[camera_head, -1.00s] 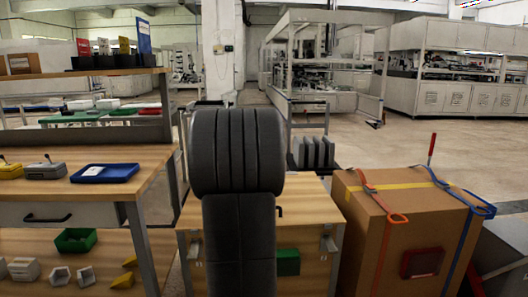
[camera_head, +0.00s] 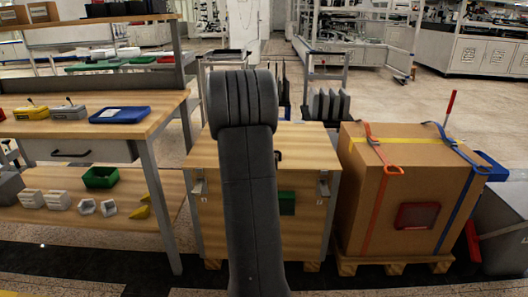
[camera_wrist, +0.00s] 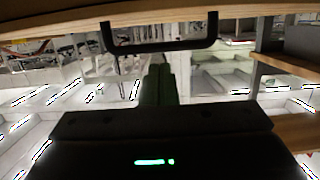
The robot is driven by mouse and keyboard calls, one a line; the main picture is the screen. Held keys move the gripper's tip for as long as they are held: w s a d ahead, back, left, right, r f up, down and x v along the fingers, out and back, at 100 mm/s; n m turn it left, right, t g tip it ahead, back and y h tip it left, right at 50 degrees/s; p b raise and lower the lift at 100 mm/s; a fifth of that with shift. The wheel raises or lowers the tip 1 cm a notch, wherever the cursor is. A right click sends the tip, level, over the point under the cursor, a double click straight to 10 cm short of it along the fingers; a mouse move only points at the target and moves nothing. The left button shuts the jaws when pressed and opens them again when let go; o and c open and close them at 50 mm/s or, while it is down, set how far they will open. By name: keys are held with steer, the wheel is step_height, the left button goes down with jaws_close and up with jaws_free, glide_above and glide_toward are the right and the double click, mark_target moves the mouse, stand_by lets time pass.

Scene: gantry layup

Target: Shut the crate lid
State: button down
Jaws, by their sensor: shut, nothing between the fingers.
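The wooden crate (camera_head: 215,225) stands at the middle of the head view. Its lid (camera_head: 310,140) looks to lie flat across the top, though my arm covers its middle. A dark handle (camera_head: 279,157) shows at the lid's front, beside my arm. In the wrist view a wooden edge (camera_wrist: 60,24) runs across the top with a black handle (camera_wrist: 160,48) on it. My gripper (camera_wrist: 160,70) is shut and empty, its tips close to the handle in the picture; I cannot tell whether they touch. My arm hides the gripper in the head view.
Metal latches (camera_head: 323,188) sit at the crate's front corners. A strapped cardboard box (camera_head: 365,200) on a pallet stands close on the right. A workbench (camera_head: 150,120) with a blue tray (camera_head: 119,114) stands on the left. Open floor lies behind on the right.

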steer(key=shift+s+f+b, duration=0.15)
steer(key=shift+f+b, duration=0.3)
steer(key=shift+f, duration=0.4)
